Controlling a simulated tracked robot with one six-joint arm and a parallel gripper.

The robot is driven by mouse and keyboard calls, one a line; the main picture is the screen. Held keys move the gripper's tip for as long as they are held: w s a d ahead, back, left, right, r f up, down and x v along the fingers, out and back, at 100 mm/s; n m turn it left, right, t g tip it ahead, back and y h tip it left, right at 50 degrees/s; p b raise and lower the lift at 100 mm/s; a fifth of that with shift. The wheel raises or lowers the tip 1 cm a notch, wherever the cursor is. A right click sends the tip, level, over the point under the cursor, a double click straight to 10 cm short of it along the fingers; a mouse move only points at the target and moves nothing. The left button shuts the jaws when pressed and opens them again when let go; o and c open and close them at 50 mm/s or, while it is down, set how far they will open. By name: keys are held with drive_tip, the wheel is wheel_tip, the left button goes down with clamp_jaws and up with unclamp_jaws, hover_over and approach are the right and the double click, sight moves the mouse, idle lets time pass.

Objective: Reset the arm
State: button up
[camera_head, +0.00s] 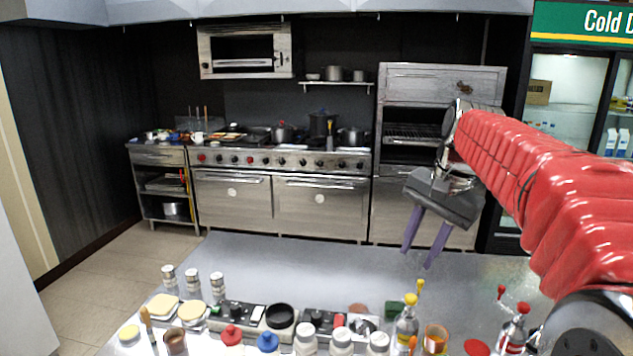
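My gripper (421,240) hangs at the right of the middle, at the end of my red-sleeved arm. Its two purple fingers point down and stand apart with nothing between them. It is above the grey counter (300,264), clear of the things along the counter's near edge. The arm reaches in from the right side of the picture.
Bottles, jars and shakers crowd the counter's near edge, among them an oil bottle (406,325) and a black bowl (280,316). The counter's middle is bare. Behind stand a stove (283,200) with pots, an oven (440,80) and a drinks fridge (570,75).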

drive_tip(key=s+a+f+n+t+h, duration=0.1)
drive_tip(key=s+f+n, duration=0.3)
drive_tip(key=s, duration=0.8)
drive_tip(key=s+a+f+n+t, duration=0.2)
drive_tip(key=s+a+f+n, duration=0.1)
drive_tip(key=s+f, duration=0.6)
drive_tip(key=s+n, duration=0.1)
drive_tip(key=s, duration=0.2)
drive_tip(key=shift+s+a+f+n+h, duration=0.2)
drive_tip(key=shift+s+n+h, duration=0.1)
drive_tip(key=shift+h, duration=0.1)
drive_tip(key=shift+w, duration=0.1)
idle(0.7)
